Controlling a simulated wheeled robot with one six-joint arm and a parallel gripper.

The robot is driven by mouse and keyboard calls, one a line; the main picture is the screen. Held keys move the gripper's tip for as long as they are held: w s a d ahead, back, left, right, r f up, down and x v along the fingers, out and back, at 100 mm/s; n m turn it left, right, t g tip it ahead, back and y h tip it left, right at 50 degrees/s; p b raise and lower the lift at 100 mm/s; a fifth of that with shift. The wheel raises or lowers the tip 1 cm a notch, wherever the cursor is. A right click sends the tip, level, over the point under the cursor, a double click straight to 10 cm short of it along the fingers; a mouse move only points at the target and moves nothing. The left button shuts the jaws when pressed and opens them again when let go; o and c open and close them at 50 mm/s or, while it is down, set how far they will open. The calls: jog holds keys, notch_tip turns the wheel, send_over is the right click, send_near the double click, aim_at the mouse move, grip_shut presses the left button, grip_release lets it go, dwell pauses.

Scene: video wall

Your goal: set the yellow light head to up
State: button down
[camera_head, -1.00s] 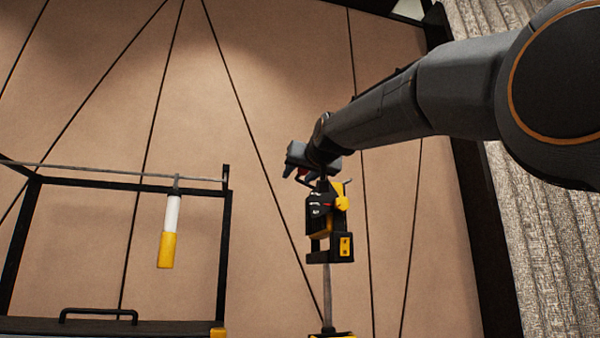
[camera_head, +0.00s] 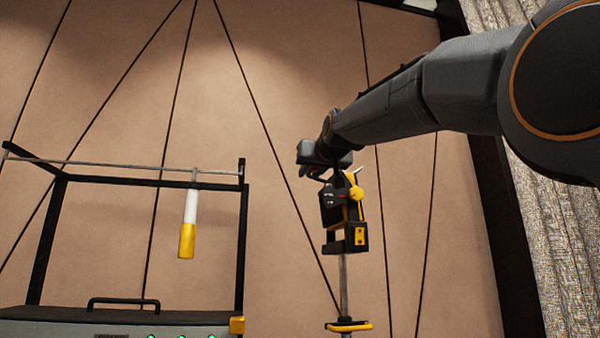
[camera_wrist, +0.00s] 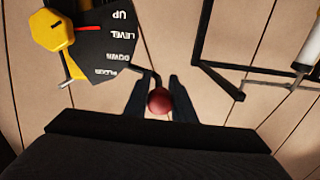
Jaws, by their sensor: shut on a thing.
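The yellow and black light head (camera_head: 345,215) sits on top of a grey pole in the head view. In the wrist view it shows a yellow knob (camera_wrist: 50,29) and a black dial plate (camera_wrist: 105,40) marked UP, LEVEL and DOWN, with a further word I cannot read surely. A red line on the plate points between UP and LEVEL, nearer LEVEL. My gripper (camera_wrist: 160,98) is shut on a red ball (camera_wrist: 159,101) at the end of a dark bent lever. In the head view my gripper (camera_head: 318,172) is at the light head's upper side, its fingers partly hidden.
A black frame (camera_head: 242,230) with a thin bar stands at left, above a case with a black handle (camera_head: 125,301). A white and yellow cylinder (camera_head: 188,225) hangs from the bar. A yellow collar (camera_head: 348,326) is on the pole. A panelled tan wall stands behind.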

jog(key=shift+a+f+n+b, duration=0.3)
jog(key=shift+f+n+b, duration=0.2)
jog(key=shift+f, duration=0.2)
jog(key=shift+s+a+f+n+b, duration=0.1)
jog(key=shift+a+f+n+b, duration=0.1)
jog(key=shift+f+n+b, duration=0.55)
jog(key=c, duration=1.5)
grip_release()
jog(key=shift+b+v, duration=1.35)
jog(key=shift+v, duration=2.55)
